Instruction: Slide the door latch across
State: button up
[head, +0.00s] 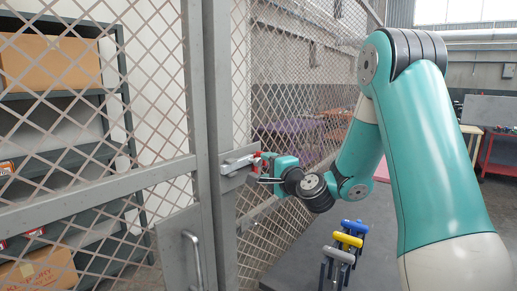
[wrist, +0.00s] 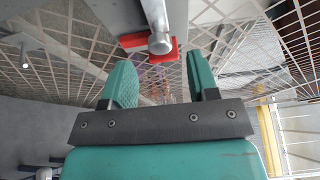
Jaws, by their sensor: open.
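The door latch (head: 238,164) is a silver bar on the grey frame of the mesh door, with a red part at its right end. In the wrist view the latch bar (wrist: 156,18) comes down from the top edge to a rounded end, with the red piece (wrist: 133,40) behind it. My gripper (head: 266,166) is at the right end of the latch. In the wrist view my gripper (wrist: 163,78) has its two teal fingers spread, with nothing between them. The bar's end appears beyond the fingertips, between them sideways. Whether a finger touches it is not clear.
A door handle (head: 194,258) is on a plate below the latch. Behind the mesh is a shelf with cardboard boxes (head: 50,62). Blue, yellow and grey handled tools (head: 347,241) stand on the dark surface below my arm. A red cart (head: 497,150) is far right.

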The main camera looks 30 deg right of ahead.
aim_at(259, 163)
jog(key=w+p, duration=0.1)
jog(key=w, duration=0.1)
jog(key=w+p, duration=0.1)
jog(key=w, duration=0.1)
jog(key=shift+w+d+r, duration=0.1)
jog(key=shift+w+r, duration=0.1)
jog(key=shift+w+f+p, duration=0.2)
jog(key=shift+w+p, duration=0.2)
jog(key=shift+w, duration=0.15)
